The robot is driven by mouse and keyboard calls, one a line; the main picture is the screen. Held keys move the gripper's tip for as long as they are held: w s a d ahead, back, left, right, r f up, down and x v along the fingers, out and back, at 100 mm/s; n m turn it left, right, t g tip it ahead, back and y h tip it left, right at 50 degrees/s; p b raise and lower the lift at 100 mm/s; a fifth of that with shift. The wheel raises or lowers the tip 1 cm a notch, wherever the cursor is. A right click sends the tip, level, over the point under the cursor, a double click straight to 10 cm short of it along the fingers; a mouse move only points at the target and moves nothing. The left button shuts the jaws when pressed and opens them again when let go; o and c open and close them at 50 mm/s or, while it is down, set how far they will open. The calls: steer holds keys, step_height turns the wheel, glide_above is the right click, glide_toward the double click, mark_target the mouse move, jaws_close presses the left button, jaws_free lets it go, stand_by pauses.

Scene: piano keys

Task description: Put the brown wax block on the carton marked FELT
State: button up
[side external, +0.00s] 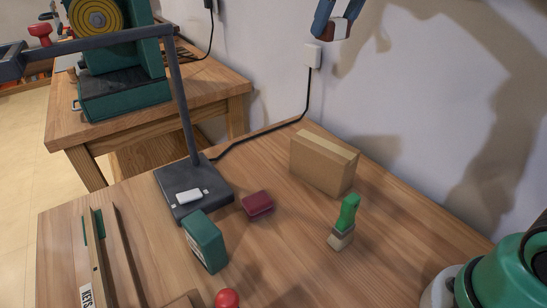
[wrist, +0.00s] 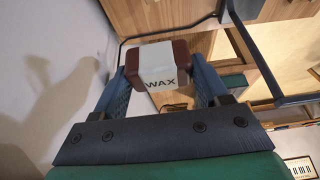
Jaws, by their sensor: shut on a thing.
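My gripper (side external: 335,25) is high at the top of the side view, near the wall and above the bench. It is shut on the brown wax block (wrist: 157,65), which has a white band reading WAX across its middle. The block also shows as a small brown and white piece between the fingers in the side view (side external: 338,29). A plain cardboard carton (side external: 322,166) stands upright on the bench near the wall, below my gripper and well apart from it. No FELT marking shows on its visible faces, so I cannot tell if it is the marked one.
A green-handled brush (side external: 345,218) stands in front of the carton. A dark red block (side external: 257,203), a green box (side external: 205,241) and a lamp base (side external: 216,193) are left of it. A KEYS tray (side external: 118,262) lies far left. A red knob (side external: 227,299) shows at the front edge.

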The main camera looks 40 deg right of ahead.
mark_target(321, 141)
steer(key=shift+s+d, duration=0.2)
steer(key=shift+s, duration=0.3)
steer(key=shift+s+f, duration=0.1)
steer(key=shift+f, duration=0.2)
step_height(321, 141, down, 19)
steer(key=shift+f, duration=0.1)
steer(key=o, duration=1.3)
steer(key=shift+c, duration=0.2)
